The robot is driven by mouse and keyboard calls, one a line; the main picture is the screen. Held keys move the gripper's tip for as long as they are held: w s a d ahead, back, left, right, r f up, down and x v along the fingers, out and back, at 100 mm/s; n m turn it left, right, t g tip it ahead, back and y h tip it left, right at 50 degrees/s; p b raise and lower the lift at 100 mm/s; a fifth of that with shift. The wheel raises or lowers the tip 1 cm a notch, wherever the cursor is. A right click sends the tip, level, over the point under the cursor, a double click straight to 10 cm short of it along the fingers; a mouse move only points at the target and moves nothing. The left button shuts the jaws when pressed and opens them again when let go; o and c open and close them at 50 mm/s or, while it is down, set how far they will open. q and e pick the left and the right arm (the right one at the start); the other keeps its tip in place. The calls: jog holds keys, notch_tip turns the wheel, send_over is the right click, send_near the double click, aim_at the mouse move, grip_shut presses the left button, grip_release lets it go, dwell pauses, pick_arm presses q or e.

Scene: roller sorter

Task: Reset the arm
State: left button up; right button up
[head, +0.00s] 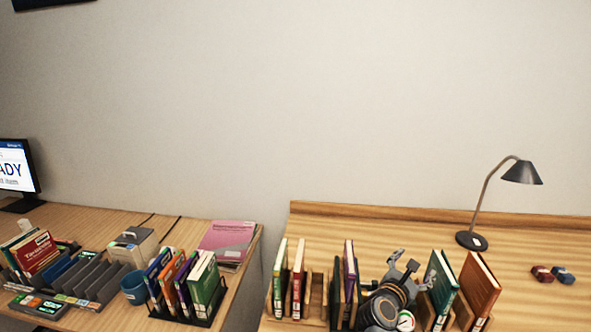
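My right gripper (406,268) is low in the head view, right of centre, over the right wooden desk (350,242). Its dark wrist (382,308) comes up from the bottom edge. Its grey fingers look spread apart, with nothing seen between them. It is between a group of upright books (349,270) on its left and a green book (441,285) and a brown book (479,288) on its right. Whether it touches any of them is unclear. My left gripper is out of view.
A black lamp (521,173) and red and blue small blocks (542,274) are on the right desk. The left desk (92,220) holds a monitor (14,170), a sorter with slots (95,280), a blue mug (134,287), racked books (203,282) and a pink magazine (228,236). A gap separates the desks.

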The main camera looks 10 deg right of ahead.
jog(key=s+f+m+g+y, duration=0.3)
jog(key=s+f+m, duration=0.5)
jog(key=s+m, duration=0.1)
jog(key=s+a+f+m+g+y, duration=0.2)
jog(key=s+a+f+m+y, duration=0.25)
jog(key=s+a+m, duration=0.35)
jog(key=s+a+f+m+g+y, duration=0.25)
jog(key=s+a+m+y, duration=0.3)
jog(key=s, duration=0.45)
jog(key=s+d+f+g+h, duration=0.1)
jog(key=s+f, duration=0.1)
jog(key=f, duration=1.2)
jog(key=s+d+f, duration=0.2)
jog(key=f, duration=1.3)
jog(key=s+f+g, duration=0.1)
jog(key=s+f, duration=1.2)
jog(key=s, duration=0.3)
jog(key=shift+s+d+f, duration=0.3)
jog(key=shift+s+d, duration=0.1)
jog(key=shift+m, duration=0.25)
